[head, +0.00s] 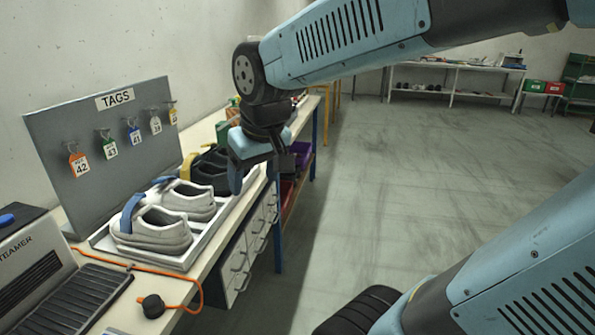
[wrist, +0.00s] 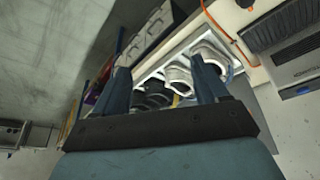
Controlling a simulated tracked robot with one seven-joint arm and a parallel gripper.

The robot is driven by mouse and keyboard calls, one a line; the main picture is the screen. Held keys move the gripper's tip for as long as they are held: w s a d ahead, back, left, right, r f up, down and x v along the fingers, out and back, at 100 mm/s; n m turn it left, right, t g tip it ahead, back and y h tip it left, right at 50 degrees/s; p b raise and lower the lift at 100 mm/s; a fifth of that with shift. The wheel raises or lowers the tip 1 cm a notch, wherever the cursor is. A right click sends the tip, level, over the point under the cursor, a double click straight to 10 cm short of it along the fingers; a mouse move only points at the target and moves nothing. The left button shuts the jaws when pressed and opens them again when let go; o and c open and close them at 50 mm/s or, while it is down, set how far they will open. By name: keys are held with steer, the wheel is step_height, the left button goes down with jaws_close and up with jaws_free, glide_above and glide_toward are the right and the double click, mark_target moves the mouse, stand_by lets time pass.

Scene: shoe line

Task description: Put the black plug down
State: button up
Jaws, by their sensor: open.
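The black plug (head: 153,306) lies on the bench top (head: 184,289) near its front edge, at the end of an orange cord (head: 170,272) that runs from beside the steamer. In the wrist view the orange cord (wrist: 212,22) shows near the top, with a dark piece, likely the plug (wrist: 244,3), at the picture's top edge. My gripper (head: 240,180) is over the front edge of the bench by the shoe tray, well apart from the plug. In the wrist view its two fingers (wrist: 163,88) stand wide apart with nothing held between them.
A white tray (head: 205,252) holds grey shoes (head: 152,229) and black shoes (head: 212,168). The steamer (head: 28,252) stands at the near left. A grey board (head: 65,130) with hanging tags stands behind the tray. Drawers (head: 238,268) are under the bench; the floor to the right is clear.

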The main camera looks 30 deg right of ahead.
steer(key=s+d+r+m+t, duration=0.1)
steer(key=s+d+r+m, duration=0.1)
steer(key=s+d, duration=0.3)
steer(key=shift+s+d+h, duration=0.3)
steer(key=shift+s+d, duration=0.1)
steer(key=shift+d, duration=0.1)
